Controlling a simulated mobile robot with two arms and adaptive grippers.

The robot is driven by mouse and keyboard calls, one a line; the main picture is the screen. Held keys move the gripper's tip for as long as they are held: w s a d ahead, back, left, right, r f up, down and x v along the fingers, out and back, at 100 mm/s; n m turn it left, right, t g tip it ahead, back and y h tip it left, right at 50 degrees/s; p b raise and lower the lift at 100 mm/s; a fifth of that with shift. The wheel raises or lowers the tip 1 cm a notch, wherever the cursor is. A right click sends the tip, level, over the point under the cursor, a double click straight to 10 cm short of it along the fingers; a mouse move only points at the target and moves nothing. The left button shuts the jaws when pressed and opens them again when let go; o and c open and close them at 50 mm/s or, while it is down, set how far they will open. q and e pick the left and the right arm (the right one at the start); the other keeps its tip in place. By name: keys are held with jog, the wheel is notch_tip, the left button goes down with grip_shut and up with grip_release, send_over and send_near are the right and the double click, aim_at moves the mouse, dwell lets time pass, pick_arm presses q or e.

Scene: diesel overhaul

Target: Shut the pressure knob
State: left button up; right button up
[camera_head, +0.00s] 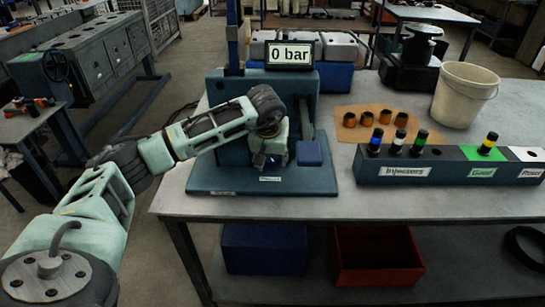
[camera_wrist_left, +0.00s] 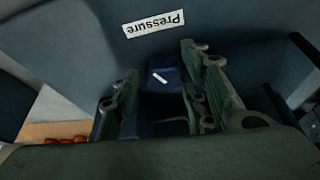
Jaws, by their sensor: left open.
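The pressure knob (camera_wrist_left: 163,76) is a small dark blue block with a white line mark in the left wrist view. It sits by the panel's "Pressure" label (camera_wrist_left: 153,24), which reads upside down there. My left gripper (camera_wrist_left: 158,88) is open, with one finger on each side of the knob; I cannot tell whether they touch it. In the head view my left gripper (camera_head: 270,160) is in front of the blue test stand (camera_head: 225,110) and hides the knob. The display (camera_head: 290,54) on top of the stand reads "0 bar". My right gripper is not in view.
A rack labelled "Injectors" (camera_head: 405,171) with several banded injectors stands right of the stand. A blue block (camera_head: 309,153) is close right of my gripper.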

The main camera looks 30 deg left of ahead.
pick_arm(q)
jog(key=c, duration=1)
jog(key=m+h+b, duration=0.1)
jog(key=m, duration=0.1)
jog(key=shift+a+f+m+b, duration=0.1)
jog(key=shift+m+b, duration=0.2)
jog(key=shift+b, duration=0.1)
jog(key=shift+s+m+h+b, duration=0.1)
jog(key=shift+m+h+b, duration=0.45)
jog(key=shift+m, duration=0.85)
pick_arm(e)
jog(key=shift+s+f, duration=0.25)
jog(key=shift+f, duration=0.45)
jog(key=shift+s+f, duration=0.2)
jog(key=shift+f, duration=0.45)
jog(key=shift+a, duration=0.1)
pick_arm(q)
jog(key=o, duration=1)
jog(key=shift+d, duration=0.2)
jog(key=shift+a, duration=0.15)
